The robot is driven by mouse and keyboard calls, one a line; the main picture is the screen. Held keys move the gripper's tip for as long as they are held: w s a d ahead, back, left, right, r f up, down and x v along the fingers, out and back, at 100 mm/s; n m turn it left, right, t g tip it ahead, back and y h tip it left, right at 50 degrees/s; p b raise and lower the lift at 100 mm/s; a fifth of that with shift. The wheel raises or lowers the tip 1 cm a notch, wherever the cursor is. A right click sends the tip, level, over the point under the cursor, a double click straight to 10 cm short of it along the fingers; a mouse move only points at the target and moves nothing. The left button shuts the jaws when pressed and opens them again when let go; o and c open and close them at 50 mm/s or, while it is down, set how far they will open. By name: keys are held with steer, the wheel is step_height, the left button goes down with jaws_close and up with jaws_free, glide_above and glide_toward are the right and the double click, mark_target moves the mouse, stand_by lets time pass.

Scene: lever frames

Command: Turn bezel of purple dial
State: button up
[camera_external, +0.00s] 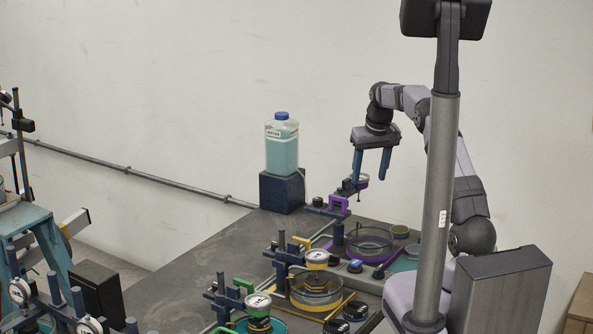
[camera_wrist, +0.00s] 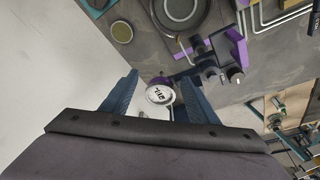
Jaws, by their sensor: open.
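The purple dial (camera_external: 361,180) is a small gauge with a white face, held on a purple-and-dark stand beside the bottle. In the wrist view the dial (camera_wrist: 160,95) shows its face towards the camera, with a little purple at its far edge. My gripper (camera_external: 371,177) points down at the dial's place, its two blue fingers open. In the wrist view my gripper (camera_wrist: 160,78) has one finger on each side of the dial, with gaps visible. I cannot tell whether the fingertips reach the bezel's height. The bezel's far rim is small and hard to make out.
A bottle of pale green liquid (camera_external: 282,145) stands on a dark block (camera_external: 282,190) left of my gripper. Yellow (camera_external: 317,258) and green (camera_external: 257,300) dials stand nearer on the grey bench (camera_external: 190,270). A purple-ringed round dish (camera_external: 369,242) lies below my gripper.

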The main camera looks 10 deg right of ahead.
step_height(320, 180, up, 6)
steer(key=w+a+t, duration=0.1)
steer(key=s+f+m+g+p, duration=0.1)
steer(key=s+m, duration=0.1)
steer(key=s, duration=1)
steer(key=s+m+g+y+p, duration=0.1)
steer(key=s+m+g, duration=0.1)
steer(key=s, duration=1)
steer(key=shift+s+d+f+m, duration=0.3)
steer(key=shift+s+d+f, duration=0.05)
steer(key=shift+d, duration=0.1)
steer(key=shift+w, duration=0.1)
steer(key=n+t+h+b, duration=0.1)
steer(key=n+t+b, duration=0.1)
steer(key=n+t, duration=0.1)
glide_toward(361, 178)
steer(key=shift+w+a, duration=0.1)
steer(key=shift+w, duration=0.55)
steer(key=shift+p+x, duration=1.4)
steer(key=shift+x, duration=2.2)
